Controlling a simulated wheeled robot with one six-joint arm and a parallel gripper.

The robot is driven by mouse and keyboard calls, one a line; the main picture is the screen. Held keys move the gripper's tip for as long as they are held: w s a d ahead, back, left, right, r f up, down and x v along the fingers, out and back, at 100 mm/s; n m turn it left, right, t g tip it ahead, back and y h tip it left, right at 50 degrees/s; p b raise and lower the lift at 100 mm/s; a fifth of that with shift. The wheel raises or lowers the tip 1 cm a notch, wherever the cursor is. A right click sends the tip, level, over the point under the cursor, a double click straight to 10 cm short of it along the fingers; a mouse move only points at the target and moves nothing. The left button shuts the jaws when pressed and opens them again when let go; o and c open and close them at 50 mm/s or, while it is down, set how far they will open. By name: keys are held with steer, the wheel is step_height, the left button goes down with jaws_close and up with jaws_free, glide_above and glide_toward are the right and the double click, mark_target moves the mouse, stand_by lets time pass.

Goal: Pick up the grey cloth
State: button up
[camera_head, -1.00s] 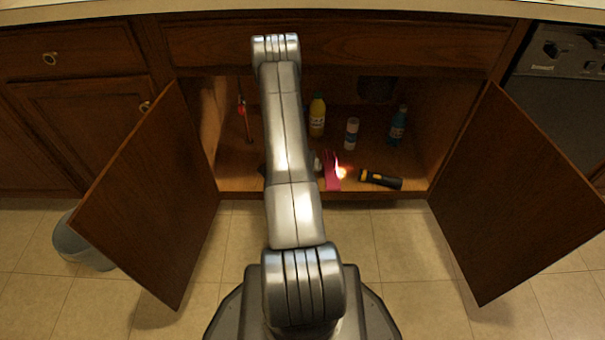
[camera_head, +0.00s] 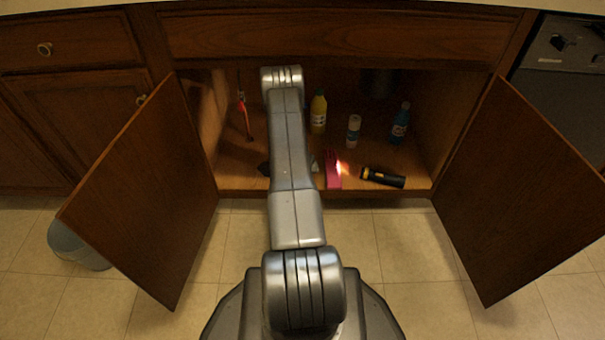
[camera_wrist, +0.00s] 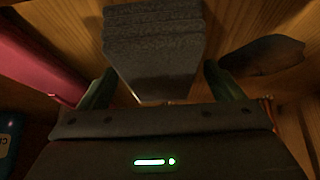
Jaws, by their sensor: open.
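The grey cloth (camera_wrist: 153,50) is a folded, layered stack in the upper middle of the wrist view, lying on the wooden cabinet floor. My gripper (camera_wrist: 159,70) is open. Its two dark green fingers stand apart, one to each side of the cloth's near end, and I see no contact. In the head view my arm covers the gripper and most or all of the cloth.
A pink item (camera_head: 333,170) and a black flashlight (camera_head: 382,177) lie right of my arm. A dark flat piece (camera_wrist: 262,56) lies beside the cloth. Yellow (camera_head: 318,112), white (camera_head: 353,130) and blue (camera_head: 400,124) bottles stand behind. Open doors (camera_head: 140,190) (camera_head: 520,190) flank the cabinet.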

steer(key=c, duration=1.1)
steer(key=shift+o, duration=0.2)
steer(key=shift+r, duration=0.1)
step_height(320, 180, up, 10)
steer(key=p, duration=0.7)
steer(key=shift+p, duration=0.3)
